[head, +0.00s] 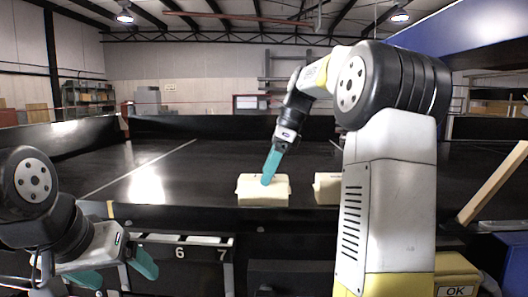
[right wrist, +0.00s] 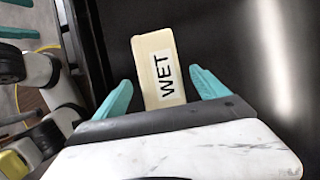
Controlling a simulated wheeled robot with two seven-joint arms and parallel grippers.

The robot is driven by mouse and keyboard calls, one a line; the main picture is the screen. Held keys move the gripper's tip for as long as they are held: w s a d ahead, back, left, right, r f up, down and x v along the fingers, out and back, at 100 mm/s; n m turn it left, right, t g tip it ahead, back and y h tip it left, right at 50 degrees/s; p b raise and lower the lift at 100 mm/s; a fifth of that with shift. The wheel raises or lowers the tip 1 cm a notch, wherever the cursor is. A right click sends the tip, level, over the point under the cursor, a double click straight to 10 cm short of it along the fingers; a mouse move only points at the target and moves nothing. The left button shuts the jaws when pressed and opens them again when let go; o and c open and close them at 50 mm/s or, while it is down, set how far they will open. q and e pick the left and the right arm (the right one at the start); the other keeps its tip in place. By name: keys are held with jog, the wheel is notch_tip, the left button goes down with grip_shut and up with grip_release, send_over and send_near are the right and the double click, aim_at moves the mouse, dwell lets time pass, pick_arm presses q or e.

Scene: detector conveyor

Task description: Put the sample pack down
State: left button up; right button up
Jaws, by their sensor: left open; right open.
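A cream pack (head: 263,192) rests on the black belt surface, near its front edge, in the head view. In the right wrist view the pack (right wrist: 147,51) shows a white label reading WET. My right gripper (head: 270,168) is at this pack in the head view. In the right wrist view the teal fingers of my right gripper (right wrist: 162,92) are open, one on each side of the pack's near end, with gaps visible. My left gripper (head: 114,272) is open and empty at the lower left, away from the pack.
A second cream block (head: 327,189) lies to the right, partly hidden by my right arm. A slotted rack (head: 180,252) numbered 6 and 7 is below the belt's front edge. A yellow bin marked OK (head: 456,270) stands lower right. The belt's left side is clear.

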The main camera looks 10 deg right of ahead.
jog(key=v, duration=0.8)
jog(key=shift+r, duration=0.15)
jog(key=s+a+f+n+t+h, duration=0.1)
jog(key=s+a+f+n+t, duration=0.1)
jog(key=s+f+n, duration=0.6)
jog(key=s+a+f+n+t+h, duration=0.1)
jog(key=s+a+f+n+t, duration=0.2)
jog(key=s+f+n, duration=0.6)
jog(key=s+a+n, duration=0.1)
jog(key=s+n, duration=0.3)
jog(key=s, duration=0.2)
jog(key=shift+a+n, duration=0.3)
jog(key=shift+n, duration=0.1)
jog(key=shift+o, duration=0.5)
jog(key=shift+f, duration=0.1)
